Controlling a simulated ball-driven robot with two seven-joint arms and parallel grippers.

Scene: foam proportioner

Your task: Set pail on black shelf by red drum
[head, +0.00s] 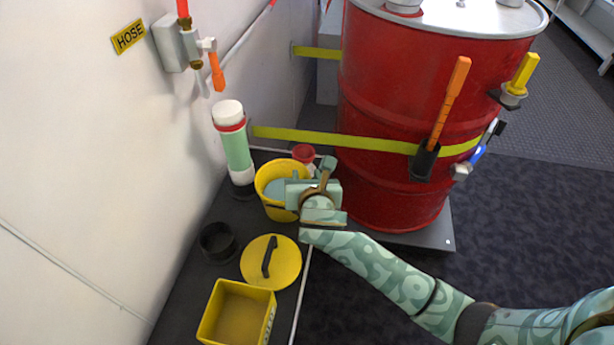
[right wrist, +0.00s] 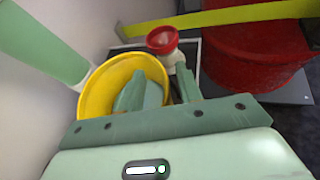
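The yellow pail (head: 268,180) is upright at the back of the black shelf (head: 197,283), between the green cylinder and the red drum (head: 385,130). A blue-grey surface shows inside the pail. My right gripper (head: 305,188) is over the pail's right side. In the right wrist view, the pail (right wrist: 92,92) is in front of the palm. One finger of the right gripper (right wrist: 160,92) reaches inside the rim and the other is outside it, with a gap between them. Whether the pail's base touches the shelf is hard to see. My left gripper is not in view.
A green cylinder with white cap (head: 236,150) stands left of the pail; a red-topped bottle (head: 303,153) is behind it. In front are a black cup (head: 217,241), a yellow lid (head: 283,262) and a yellow box (head: 215,312). A yellow-green strap (head: 330,138) crosses behind.

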